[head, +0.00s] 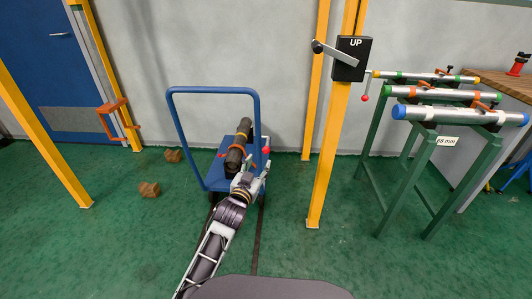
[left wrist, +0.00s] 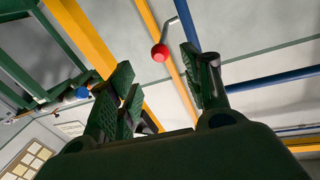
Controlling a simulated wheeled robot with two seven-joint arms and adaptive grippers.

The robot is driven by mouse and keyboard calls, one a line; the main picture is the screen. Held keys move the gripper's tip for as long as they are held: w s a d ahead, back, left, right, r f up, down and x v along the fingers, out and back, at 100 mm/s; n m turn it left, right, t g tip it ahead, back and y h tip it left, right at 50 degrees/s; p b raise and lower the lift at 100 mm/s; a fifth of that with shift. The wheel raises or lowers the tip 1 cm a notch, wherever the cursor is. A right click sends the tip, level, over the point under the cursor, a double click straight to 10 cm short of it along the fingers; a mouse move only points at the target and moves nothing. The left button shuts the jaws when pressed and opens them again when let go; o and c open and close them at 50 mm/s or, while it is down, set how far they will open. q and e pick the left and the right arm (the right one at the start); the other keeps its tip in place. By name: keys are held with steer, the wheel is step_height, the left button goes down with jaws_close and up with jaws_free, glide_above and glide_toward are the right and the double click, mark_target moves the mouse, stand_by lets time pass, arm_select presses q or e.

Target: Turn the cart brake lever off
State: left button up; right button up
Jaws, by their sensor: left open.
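The blue cart (head: 214,93) stands mid-floor with a dark pipe (head: 236,157) on its deck. The brake lever's red knob (head: 266,150) shows at the cart's right side. In the left wrist view the red knob (left wrist: 160,53) sits on a thin grey bent rod that runs up beside a blue bar. My left gripper (head: 262,170) is at the cart's right edge, just below the knob. In the left wrist view my left gripper (left wrist: 158,72) is open, and the knob appears in the gap near the fingertips. Contact cannot be told. My right gripper is out of view.
A yellow post (head: 322,160) with a black UP lever box (head: 351,58) stands right of the cart. A green rack (head: 425,175) holds silver pipes further right. Two wooden blocks (head: 149,189) (head: 173,155) lie on the floor left of the cart. The floor in front is clear.

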mark_target(265, 153)
arm_select(q)
steer(key=b+x, duration=0.1)
steer(key=x, duration=0.2)
steer(key=shift+w, duration=0.15)
steer(key=shift+b+x, duration=1.05)
steer(key=shift+x, duration=1.65)
steer(key=shift+w+d, duration=0.2)
steer(key=shift+w, duration=0.45)
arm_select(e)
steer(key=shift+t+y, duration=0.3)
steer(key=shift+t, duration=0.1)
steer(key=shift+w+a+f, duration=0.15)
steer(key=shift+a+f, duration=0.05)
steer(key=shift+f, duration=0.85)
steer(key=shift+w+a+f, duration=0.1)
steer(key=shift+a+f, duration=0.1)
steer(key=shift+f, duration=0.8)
arm_select(q)
jaws_close()
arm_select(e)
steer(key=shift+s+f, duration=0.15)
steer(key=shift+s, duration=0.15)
